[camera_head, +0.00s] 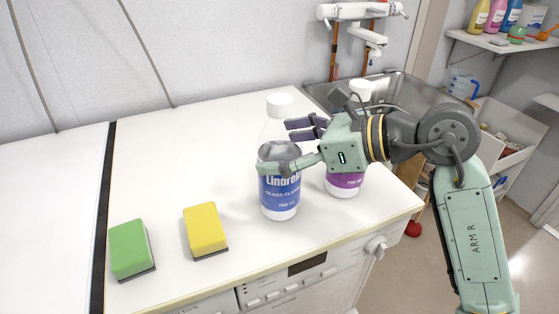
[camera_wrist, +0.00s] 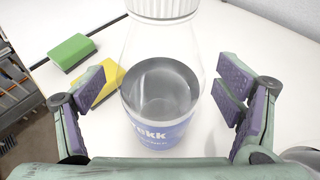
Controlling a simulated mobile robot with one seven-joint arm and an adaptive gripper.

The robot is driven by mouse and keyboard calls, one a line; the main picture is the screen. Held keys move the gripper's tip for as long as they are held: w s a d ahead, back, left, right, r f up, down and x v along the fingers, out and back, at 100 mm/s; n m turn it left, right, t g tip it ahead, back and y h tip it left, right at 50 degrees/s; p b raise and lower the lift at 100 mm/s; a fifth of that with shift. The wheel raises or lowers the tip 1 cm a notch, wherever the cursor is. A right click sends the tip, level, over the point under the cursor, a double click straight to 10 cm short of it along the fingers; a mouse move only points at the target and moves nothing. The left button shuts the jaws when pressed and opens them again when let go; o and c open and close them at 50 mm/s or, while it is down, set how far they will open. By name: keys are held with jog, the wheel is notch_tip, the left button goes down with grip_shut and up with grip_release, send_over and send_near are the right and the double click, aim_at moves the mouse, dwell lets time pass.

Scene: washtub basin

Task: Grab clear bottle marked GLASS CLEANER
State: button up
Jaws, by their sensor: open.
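The clear bottle (camera_head: 280,194) with a white cap and a blue label reading GLASS CLEANER stands upright on the white worktop (camera_head: 150,170). My gripper (camera_head: 279,148) is open at its upper body. One finger crosses in front of the bottle and the other is at its far side. In the wrist view the bottle (camera_wrist: 160,110) stands between the spread fingers of my gripper (camera_wrist: 165,92), with visible gaps on both sides. Part of its label is hidden by my gripper in the head view.
A second bottle with a purple label (camera_head: 344,184) stands close to the right, partly behind my gripper. A yellow sponge (camera_head: 204,228) and a green sponge (camera_head: 129,248) lie to the left. A metal sink (camera_head: 410,92) is behind. The worktop's front edge is near.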

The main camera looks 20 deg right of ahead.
jog(key=shift+w+a+f, duration=0.15)
jog(key=shift+w+a, duration=0.1)
jog(key=c, duration=1.8)
jog(key=shift+c, duration=0.2)
